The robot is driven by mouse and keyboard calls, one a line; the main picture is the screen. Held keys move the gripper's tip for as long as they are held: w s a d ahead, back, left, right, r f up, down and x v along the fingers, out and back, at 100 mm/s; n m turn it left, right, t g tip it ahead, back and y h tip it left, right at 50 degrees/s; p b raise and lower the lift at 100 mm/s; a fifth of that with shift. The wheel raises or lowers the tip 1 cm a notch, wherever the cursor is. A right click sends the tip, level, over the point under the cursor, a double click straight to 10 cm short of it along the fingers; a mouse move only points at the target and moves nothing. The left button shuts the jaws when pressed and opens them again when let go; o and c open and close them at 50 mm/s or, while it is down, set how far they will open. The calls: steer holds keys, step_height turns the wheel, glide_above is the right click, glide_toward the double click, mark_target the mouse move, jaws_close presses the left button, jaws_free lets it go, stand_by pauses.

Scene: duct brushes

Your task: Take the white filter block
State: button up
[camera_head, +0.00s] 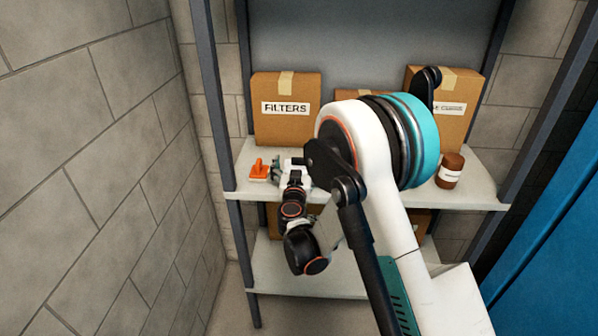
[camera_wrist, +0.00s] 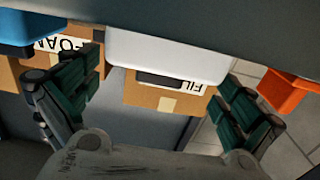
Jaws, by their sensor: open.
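The white filter block (camera_wrist: 165,52) fills the upper middle of the wrist view, with a dark patch at its lower edge. My gripper (camera_wrist: 158,78) is open, with one green-padded finger on each side of the block. I cannot tell whether either finger touches it. In the head view my gripper (camera_head: 287,168) is small and low over the left part of the upper shelf. There the arm and gripper hide most of the block, and I cannot make it out clearly.
An orange object (camera_head: 260,170) stands close left of my gripper; it also shows in the wrist view (camera_wrist: 289,94). A blue object (camera_wrist: 30,27) is on the block's other side. The FILTERS box (camera_head: 286,127) stands behind. A brown jar (camera_head: 450,171) stands right on the shelf (camera_head: 480,196).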

steer(key=c, duration=1)
steer(key=shift+r, duration=0.15)
